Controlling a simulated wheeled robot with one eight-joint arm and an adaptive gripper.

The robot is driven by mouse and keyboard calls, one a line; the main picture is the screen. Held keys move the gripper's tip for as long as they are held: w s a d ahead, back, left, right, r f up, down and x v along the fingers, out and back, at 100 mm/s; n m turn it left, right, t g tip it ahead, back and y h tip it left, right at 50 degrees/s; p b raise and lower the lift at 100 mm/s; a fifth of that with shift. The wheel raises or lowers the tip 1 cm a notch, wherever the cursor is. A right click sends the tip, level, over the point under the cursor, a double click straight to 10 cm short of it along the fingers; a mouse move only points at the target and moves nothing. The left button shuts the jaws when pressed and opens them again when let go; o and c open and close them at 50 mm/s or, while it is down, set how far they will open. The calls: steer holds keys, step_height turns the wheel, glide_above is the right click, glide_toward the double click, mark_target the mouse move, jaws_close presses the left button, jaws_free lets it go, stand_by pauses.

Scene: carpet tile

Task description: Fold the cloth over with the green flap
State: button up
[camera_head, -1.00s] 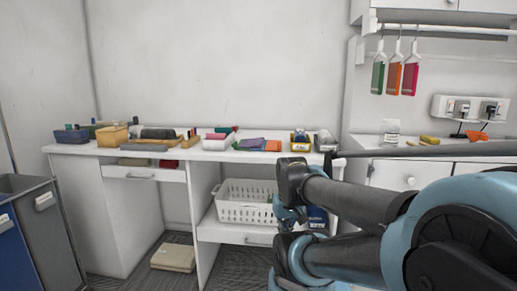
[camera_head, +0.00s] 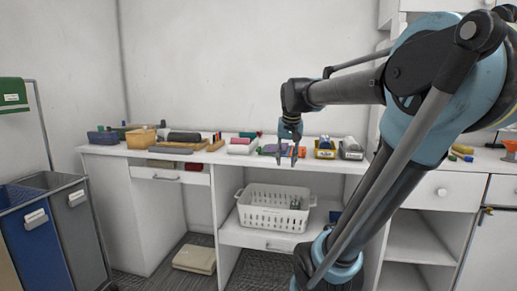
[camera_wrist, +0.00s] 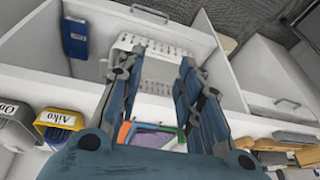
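The cloth (camera_head: 268,149) lies on the white counter, showing purple-blue beside an orange patch at its right. A thin green strip runs along one edge there; much of the cloth is hidden by my gripper body. My gripper (camera_head: 286,158) points down at the cloth's place on the counter, in front of part of it. In the wrist view my gripper (camera_wrist: 160,65) has its two fingers wide apart with nothing between them. I cannot tell its exact height above the cloth.
A yellow bin (camera_head: 325,148) and a grey bin (camera_head: 350,149) stand close right of the cloth. A white-and-pink box (camera_head: 241,147) stands to its left. A white basket (camera_head: 270,213) sits on the shelf below. Carts (camera_head: 45,225) stand at the far left.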

steer(key=m+t, duration=0.1)
steer(key=m, duration=0.1)
glide_toward(258, 148)
steer(key=x, duration=0.8)
steer(key=shift+f, duration=0.1)
steer(key=shift+y, duration=0.3)
jaws_close()
